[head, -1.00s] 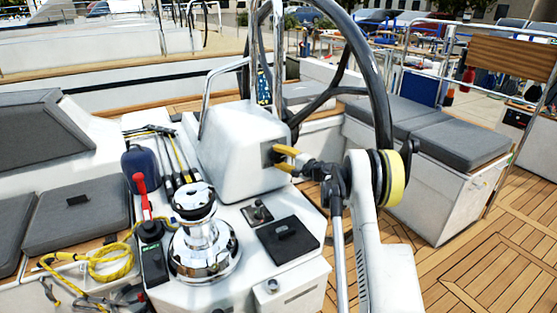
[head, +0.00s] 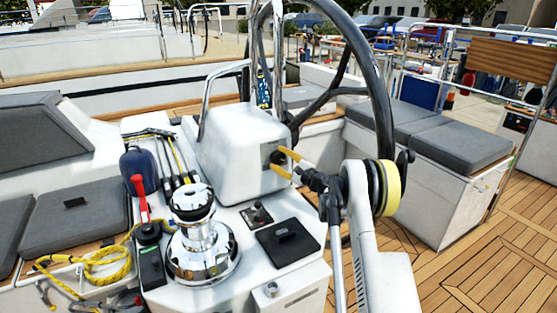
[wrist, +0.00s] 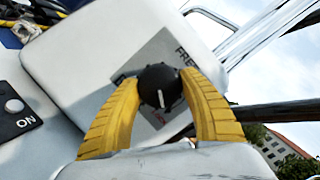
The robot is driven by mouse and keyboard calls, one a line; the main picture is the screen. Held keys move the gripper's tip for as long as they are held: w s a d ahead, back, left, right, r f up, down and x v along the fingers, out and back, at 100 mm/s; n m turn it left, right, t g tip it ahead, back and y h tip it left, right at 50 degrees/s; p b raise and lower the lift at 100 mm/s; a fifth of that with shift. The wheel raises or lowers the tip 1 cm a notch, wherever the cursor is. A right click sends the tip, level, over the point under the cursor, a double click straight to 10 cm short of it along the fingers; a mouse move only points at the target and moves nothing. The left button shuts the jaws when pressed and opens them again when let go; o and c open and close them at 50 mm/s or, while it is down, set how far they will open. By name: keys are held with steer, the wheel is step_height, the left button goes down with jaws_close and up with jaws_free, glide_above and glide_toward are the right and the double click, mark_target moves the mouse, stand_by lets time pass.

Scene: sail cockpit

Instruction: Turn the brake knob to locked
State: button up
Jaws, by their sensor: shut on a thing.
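The brake knob (wrist: 158,87) is round and black, with a white pointer line on its lower half in the wrist view. It sits on a grey label plate (wrist: 160,48) on the white pedestal. "FREE" is readable at the plate's upper right; red lettering lower down is mostly hidden. My gripper (wrist: 160,100) has its two yellow fingers on either side of the knob, shut on it. In the head view the dark knob (head: 277,157) shows between the yellow fingertips of my gripper (head: 283,163) on the pedestal's right face.
The steering wheel (head: 384,100) rises close behind my arm. An "ON" switch (wrist: 15,105) is at the wrist view's left. Open teak deck (head: 470,260) lies to the right.

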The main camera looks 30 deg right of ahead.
steer(key=shift+w, duration=0.1)
steer(key=o, duration=1.2)
steer(key=shift+a, duration=0.15)
steer(key=v, duration=1.2)
